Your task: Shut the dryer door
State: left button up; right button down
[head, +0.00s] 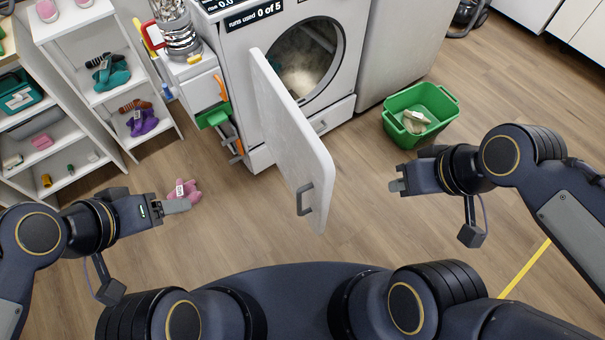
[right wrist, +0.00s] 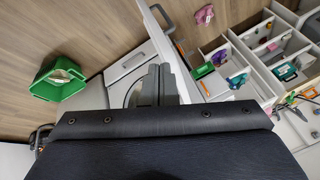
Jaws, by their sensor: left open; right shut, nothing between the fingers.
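The white dryer (head: 300,60) stands at the top middle of the head view. Its door (head: 292,140) is swung wide open toward me, with a grey handle (head: 305,199) near its free edge. The round opening (head: 303,60) shows light-coloured contents inside. My left gripper (head: 188,203) is open and empty, left of the door and apart from it. My right gripper (head: 397,187) is shut and empty, right of the door and apart from it. In the right wrist view, the right gripper's fingers (right wrist: 157,86) show before the dryer, with the door (right wrist: 160,40) beyond them.
A green basket (head: 421,115) with a light item inside stands on the floor right of the dryer. The wooden floor between door and basket is clear.

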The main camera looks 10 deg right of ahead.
jog(key=w+a+f+n+g+h+b, duration=0.3)
jog(key=w+a+f+n+g, duration=0.1)
jog(key=n, duration=0.3)
jog(key=n+h+b, duration=0.3)
jog(key=n+h, duration=0.2)
jog(key=n, duration=0.4)
send_over(323, 191)
jog(key=s+a, duration=0.4)
jog(key=s, duration=0.1)
notch_tip(323, 191, down, 7)
jog(key=a+f+n+t+h+b, duration=0.2)
jog(key=a+f+n+t+h, duration=0.25)
jog(key=a, duration=0.45)
jog(key=shift+n+g+y, duration=0.25)
jog(key=shift+n+g, duration=0.2)
jog(key=shift+g, duration=0.2)
jog(key=x, duration=1.3)
jog(key=shift+w+d+r, duration=0.2)
jog(key=shift+w+d, duration=0.1)
jog(key=shift+d, duration=0.15)
jog(key=shift+w+d, duration=0.15)
jog(key=shift+d, duration=0.2)
